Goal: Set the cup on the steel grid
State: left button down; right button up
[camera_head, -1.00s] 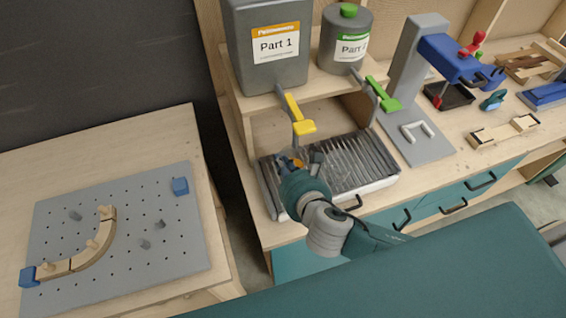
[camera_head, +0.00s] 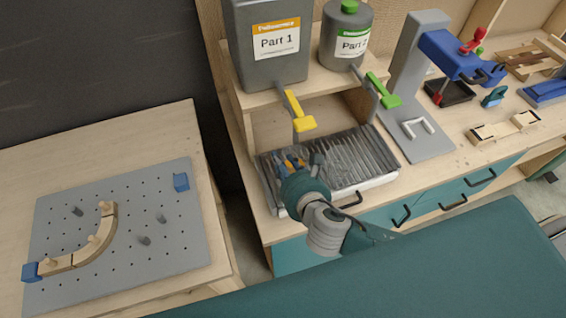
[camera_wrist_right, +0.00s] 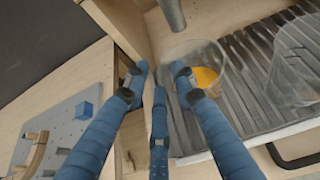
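A clear cup (camera_wrist_right: 208,62) with orange liquid in its bottom stands on the left end of the ribbed steel grid (camera_wrist_right: 250,88), below a grey nozzle in the right wrist view. The grid is also in the head view (camera_head: 360,158), under the dispensers. My right gripper (camera_wrist_right: 158,72) has blue fingers spread apart with nothing between them. Its right fingertip overlaps the cup's left side in the picture; I cannot tell whether they touch. In the head view my right gripper (camera_head: 290,162) is over the grid's left end and the cup is hard to make out. My left gripper is not in view.
A second clear cup (camera_wrist_right: 297,65) stands further right on the grid. The Part 1 container (camera_head: 268,62) with a yellow lever (camera_head: 300,118) and the Part 2 container (camera_head: 346,50) with a green lever (camera_head: 383,95) stand above. A grey pegboard (camera_head: 190,235) lies on the left table.

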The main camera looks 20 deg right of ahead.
jog(key=v, duration=1.2)
jog(key=shift+w, duration=0.1)
